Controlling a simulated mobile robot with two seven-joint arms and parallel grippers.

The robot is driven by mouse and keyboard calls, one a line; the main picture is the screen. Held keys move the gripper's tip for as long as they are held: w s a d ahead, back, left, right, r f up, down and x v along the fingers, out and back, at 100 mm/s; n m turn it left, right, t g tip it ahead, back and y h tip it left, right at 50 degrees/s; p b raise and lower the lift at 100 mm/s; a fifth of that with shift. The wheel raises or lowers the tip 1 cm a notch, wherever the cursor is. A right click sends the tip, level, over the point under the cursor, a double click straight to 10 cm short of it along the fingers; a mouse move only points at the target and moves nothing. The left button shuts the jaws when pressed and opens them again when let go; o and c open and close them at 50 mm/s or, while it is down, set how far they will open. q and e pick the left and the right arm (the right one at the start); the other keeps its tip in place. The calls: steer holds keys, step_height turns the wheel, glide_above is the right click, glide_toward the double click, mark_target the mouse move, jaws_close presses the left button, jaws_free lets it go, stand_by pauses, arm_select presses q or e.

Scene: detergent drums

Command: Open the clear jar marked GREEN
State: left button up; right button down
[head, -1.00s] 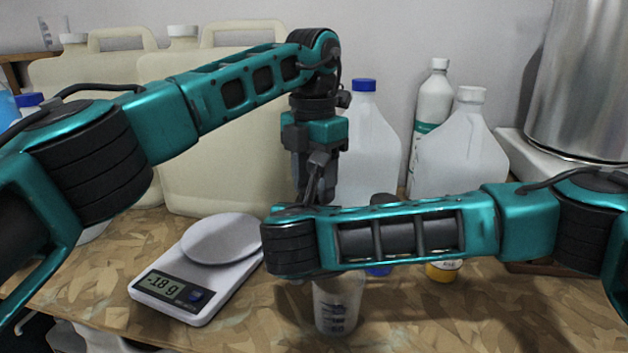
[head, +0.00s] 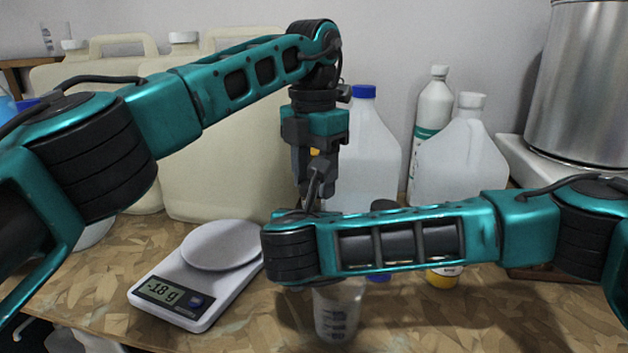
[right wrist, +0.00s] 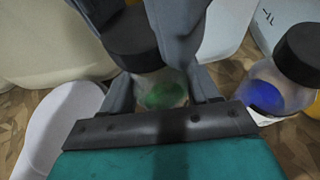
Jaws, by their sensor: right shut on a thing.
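The clear jar with green in it (right wrist: 162,94) and a black lid (right wrist: 135,52) shows in the right wrist view. My right gripper (right wrist: 160,88) is shut around the jar's body. My left gripper (head: 314,190) points down from above; its grey fingers also show in the right wrist view (right wrist: 138,30), one on each side of the black lid. In the head view my right forearm hides the green jar and right fingers. No lettering on this jar is readable.
A jar with blue in it (right wrist: 263,92) and a black lid stands to the right in the right wrist view. A white scale (head: 170,290) stands left, and a plastic beaker (head: 338,312) in front. Large drums (head: 225,170) and white bottles (head: 462,160) stand behind.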

arm_select(q)
steer(key=shift+r, duration=0.1)
steer(key=shift+r, duration=2)
arm_select(e)
steer(key=shift+c, duration=0.9)
jaws_free()
